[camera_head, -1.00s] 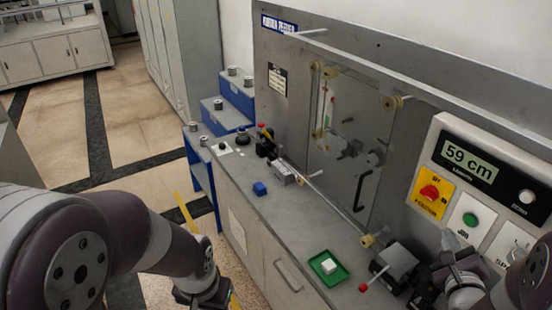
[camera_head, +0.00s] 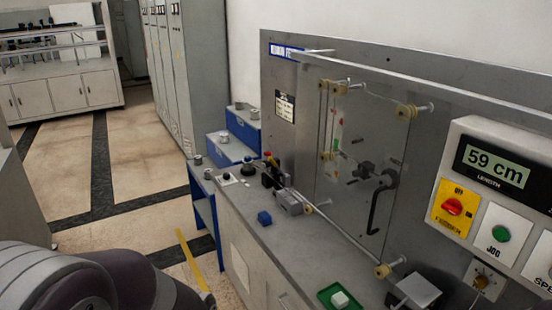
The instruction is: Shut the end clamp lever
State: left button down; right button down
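A clamp block (camera_head: 290,203) sits on the bench top near its far left end, beside a dark fitting with a red-tipped lever (camera_head: 267,156) that points up. A second grey block (camera_head: 416,289) is at the bottom right, partly cut off by the frame edge; its red-knobbed lever is out of view. I cannot tell from the picture which of the two is the end clamp. A thin rod runs along the bench between them, past cream rollers (camera_head: 383,271). My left arm shows at the bottom left, but its gripper is out of frame. My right gripper is not in view.
A blue block (camera_head: 264,218) and a green tray (camera_head: 327,295) with a white block (camera_head: 340,299) are on the bench. A control panel (camera_head: 497,190) reads 59 cm. Blue steps (camera_head: 231,149) with metal weights stand at the far end. The floor left of the bench is open.

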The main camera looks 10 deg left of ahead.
aim_at(281, 172)
jog(key=i+j+z, duration=0.1)
jog(key=z, duration=0.3)
jog(key=i+j+z, duration=0.1)
jog(key=z, duration=0.3)
jog(key=i+j+z, duration=0.15)
jog(key=j, duration=0.4)
jog(key=i+j+z, duration=0.15)
jog(key=j, duration=0.4)
jog(key=i+j+z, duration=0.15)
jog(key=j, duration=0.45)
jog(key=i+j+z, duration=0.2)
jog(key=j, duration=0.4)
jog(key=i+j+z, duration=0.15)
jog(key=j, duration=0.5)
jog(key=i+j, duration=0.1)
jog(key=j, duration=1.1)
